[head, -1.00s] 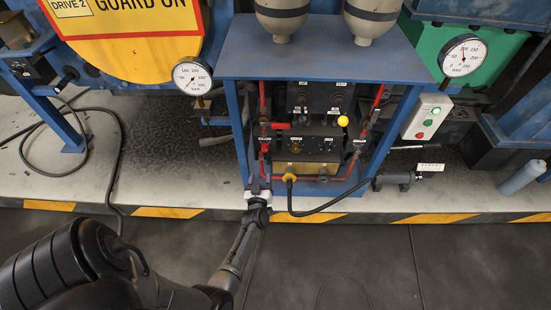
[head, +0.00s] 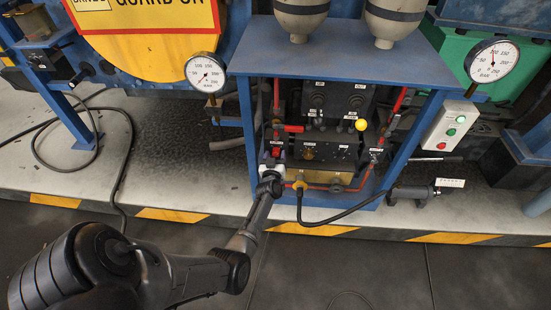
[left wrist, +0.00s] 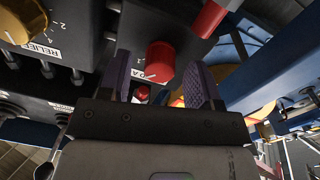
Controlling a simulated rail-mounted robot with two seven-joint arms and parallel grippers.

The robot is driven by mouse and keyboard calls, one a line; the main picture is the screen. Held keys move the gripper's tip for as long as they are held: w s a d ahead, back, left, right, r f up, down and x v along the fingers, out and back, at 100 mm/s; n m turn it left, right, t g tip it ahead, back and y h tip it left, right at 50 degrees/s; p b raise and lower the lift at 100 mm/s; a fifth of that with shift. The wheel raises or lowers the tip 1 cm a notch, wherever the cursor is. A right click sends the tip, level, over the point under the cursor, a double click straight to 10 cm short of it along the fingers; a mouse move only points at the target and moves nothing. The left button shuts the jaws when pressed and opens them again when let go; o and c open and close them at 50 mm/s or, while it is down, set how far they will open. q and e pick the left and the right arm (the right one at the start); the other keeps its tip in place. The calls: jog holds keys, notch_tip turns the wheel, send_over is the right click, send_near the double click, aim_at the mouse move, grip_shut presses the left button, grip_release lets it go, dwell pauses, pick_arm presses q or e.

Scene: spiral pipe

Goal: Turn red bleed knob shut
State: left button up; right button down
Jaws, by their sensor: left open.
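A round red knob (left wrist: 160,61) with a white mark sits on the dark panel in the left wrist view, beside a partly hidden label. In the head view a red knob (head: 276,152) shows at the lower left of the cabinet, just beyond my left gripper (head: 271,165). In the left wrist view my left gripper (left wrist: 163,82) is open, its two dark fingers on either side of the red knob with gaps. It holds nothing. A smaller red knob (left wrist: 142,93) shows lower, partly hidden by the gripper. My right gripper is not in view.
A red handle (left wrist: 209,17) hangs close to the right finger. A brass knob (left wrist: 22,20) marked RELIEF is at left. The blue cabinet (head: 330,52) has a top shelf and side posts around the panel. A black hose (head: 340,220) curves below. Floor in front is clear.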

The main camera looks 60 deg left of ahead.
pick_arm(q)
jog(key=shift+w+a, duration=0.1)
jog(key=shift+c, duration=0.4)
jog(key=c, duration=0.9)
jog(key=shift+o, duration=0.2)
